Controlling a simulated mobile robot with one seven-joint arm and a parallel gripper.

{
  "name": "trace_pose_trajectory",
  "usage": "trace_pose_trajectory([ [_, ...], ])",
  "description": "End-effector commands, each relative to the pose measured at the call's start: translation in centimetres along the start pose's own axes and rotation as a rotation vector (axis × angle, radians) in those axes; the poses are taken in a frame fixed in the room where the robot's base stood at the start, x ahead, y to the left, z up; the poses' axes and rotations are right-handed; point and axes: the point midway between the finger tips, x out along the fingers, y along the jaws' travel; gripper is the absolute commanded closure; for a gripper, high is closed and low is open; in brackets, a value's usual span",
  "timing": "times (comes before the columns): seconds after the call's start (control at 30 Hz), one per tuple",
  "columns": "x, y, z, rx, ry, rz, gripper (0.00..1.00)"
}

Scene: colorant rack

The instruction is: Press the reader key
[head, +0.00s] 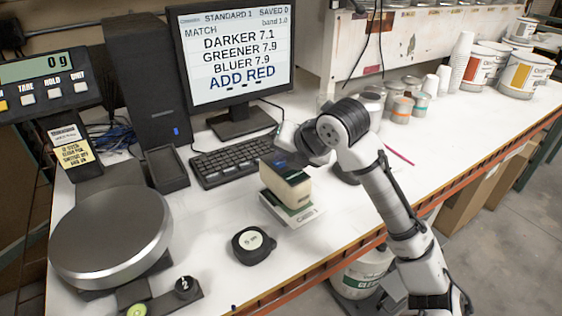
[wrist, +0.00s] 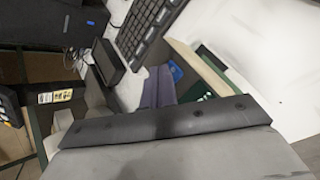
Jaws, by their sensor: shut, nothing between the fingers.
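The reader (head: 286,186) is a cream block-shaped device with a dark top, standing on a white and green base on the bench in front of the keyboard. My gripper (head: 281,158) is over the reader's top, with its fingers close above or touching it; I cannot tell which. In the wrist view, the reader's cream side (wrist: 202,66) shows beyond my gripper's grey body, with a small blue patch beside it that may be the key. The fingers are shut and empty. My gripper hides much of the reader's top.
The monitor (head: 233,60) reads "ADD RED" with "DARKER 7.1, GREENER 7.9, BLUER 7.9". The keyboard (head: 238,160) lies behind the reader. A black round puck (head: 252,245) lies in front, and a scale with a round pan (head: 110,237) stands left. Cans and cups line the back right.

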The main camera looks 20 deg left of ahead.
Motion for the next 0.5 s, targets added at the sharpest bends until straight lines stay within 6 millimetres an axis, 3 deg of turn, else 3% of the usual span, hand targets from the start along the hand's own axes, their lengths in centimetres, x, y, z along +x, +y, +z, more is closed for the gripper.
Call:
trace_pose_trajectory([
  [0.5, -0.96, 0.74, 0.71, 0.0, 0.001, -0.001, 1.0],
])
